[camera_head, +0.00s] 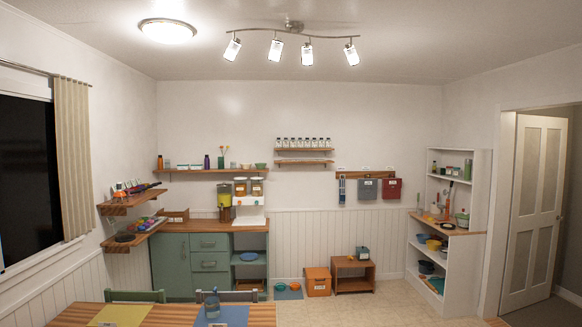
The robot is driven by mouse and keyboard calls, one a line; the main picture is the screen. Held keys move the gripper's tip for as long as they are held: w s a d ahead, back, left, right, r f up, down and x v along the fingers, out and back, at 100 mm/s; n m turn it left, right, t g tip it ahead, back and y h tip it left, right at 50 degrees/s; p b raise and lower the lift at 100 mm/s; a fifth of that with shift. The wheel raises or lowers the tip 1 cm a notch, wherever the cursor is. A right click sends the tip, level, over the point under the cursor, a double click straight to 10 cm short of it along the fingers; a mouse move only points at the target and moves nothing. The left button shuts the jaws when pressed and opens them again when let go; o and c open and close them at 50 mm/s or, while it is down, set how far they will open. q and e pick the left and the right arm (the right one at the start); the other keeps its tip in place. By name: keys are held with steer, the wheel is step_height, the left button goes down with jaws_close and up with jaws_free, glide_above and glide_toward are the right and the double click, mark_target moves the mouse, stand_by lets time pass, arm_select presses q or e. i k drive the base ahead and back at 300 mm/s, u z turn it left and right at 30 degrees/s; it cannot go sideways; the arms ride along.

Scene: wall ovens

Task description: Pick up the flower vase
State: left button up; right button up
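A small vase with flowers (222,158) stands upright on the long wooden wall shelf (185,171) at the back, above the green cabinet. Its pinkish-orange blooms rise above the other shelf items. It is far off and small, so its exact shape is hard to tell. A dark purple bottle stands just left of it (207,162). Neither of my grippers is in view.
A wooden table (70,317) with mats and a blue-grey vessel (211,304) fills the near left, with chairs (135,296) behind it. The green cabinet (172,265) stands below the shelf. Open floor (385,307) lies at centre right, left of the white shelving unit (412,265).

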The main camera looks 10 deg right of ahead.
mark_target(221, 159)
steer(key=z, duration=1.2)
steer(key=i, duration=3.6)
steer(key=u, duration=0.95)
steer(key=i, duration=3.65)
steer(key=u, duration=2.05)
steer(key=i, duration=0.25)
steer(key=u, duration=0.1)
